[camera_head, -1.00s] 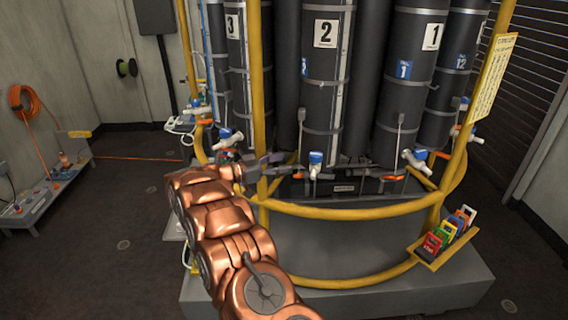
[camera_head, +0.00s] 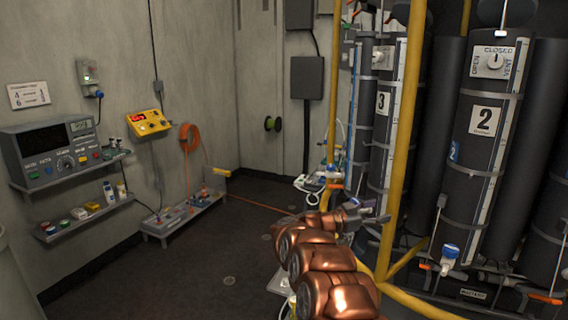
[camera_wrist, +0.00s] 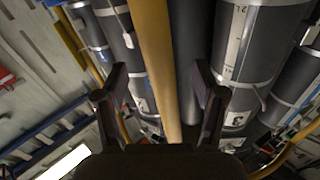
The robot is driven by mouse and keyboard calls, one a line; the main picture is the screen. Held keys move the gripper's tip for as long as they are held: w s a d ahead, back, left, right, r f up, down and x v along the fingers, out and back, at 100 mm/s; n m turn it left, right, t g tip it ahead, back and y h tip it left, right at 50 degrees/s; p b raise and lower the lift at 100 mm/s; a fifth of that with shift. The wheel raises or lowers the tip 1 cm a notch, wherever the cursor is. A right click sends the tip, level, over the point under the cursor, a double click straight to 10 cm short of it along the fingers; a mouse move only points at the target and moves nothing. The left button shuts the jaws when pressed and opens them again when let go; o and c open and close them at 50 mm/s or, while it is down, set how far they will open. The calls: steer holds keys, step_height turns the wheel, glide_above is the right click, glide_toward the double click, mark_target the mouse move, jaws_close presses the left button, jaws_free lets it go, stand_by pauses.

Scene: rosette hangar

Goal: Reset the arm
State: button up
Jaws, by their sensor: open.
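My copper-coloured arm reaches up from the lower middle of the head view, with my gripper (camera_head: 368,212) at its end, in front of the yellow rail frame and the dark columns. In the wrist view my gripper (camera_wrist: 160,98) shows two dark fingers spread apart with nothing between them. Behind the fingers are a yellow post (camera_wrist: 152,60) and grey cylinders. I cannot tell from the head view whether the gripper touches the rail.
Black columns numbered 2 (camera_head: 484,122) and 3 (camera_head: 383,102) stand at right behind a yellow post (camera_head: 405,120). The floor (camera_head: 180,270) between is clear.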

steer(key=w+a+r+n+t+y, duration=0.7)
steer(key=a+r+n+t+y, duration=0.2)
steer(key=a+r+t+y, duration=0.3)
steer(key=s+a+f+n+g+y, duration=0.1)
steer(key=s+a+n+g+y, duration=0.4)
steer(key=s+a+y, duration=0.55)
steer(key=s+d+f+g+h, duration=0.1)
steer(key=s+d+f+g, duration=0.3)
steer(key=s, duration=1.4)
steer(key=s+d+f+n+g+h, duration=0.1)
steer(key=s+d+f+g, duration=0.3)
steer(key=s, duration=1.4)
steer(key=s+d+f+g+h, duration=0.2)
steer(key=s+d+f+g, duration=0.3)
steer(key=s, duration=1.3)
step_height(320, 180, down, 4)
steer(key=shift+f+n+g+h+p, duration=0.1)
steer(key=shift+n+g+h+p, duration=0.3)
steer(key=shift+g, duration=0.2)
steer(key=shift+d, duration=0.1)
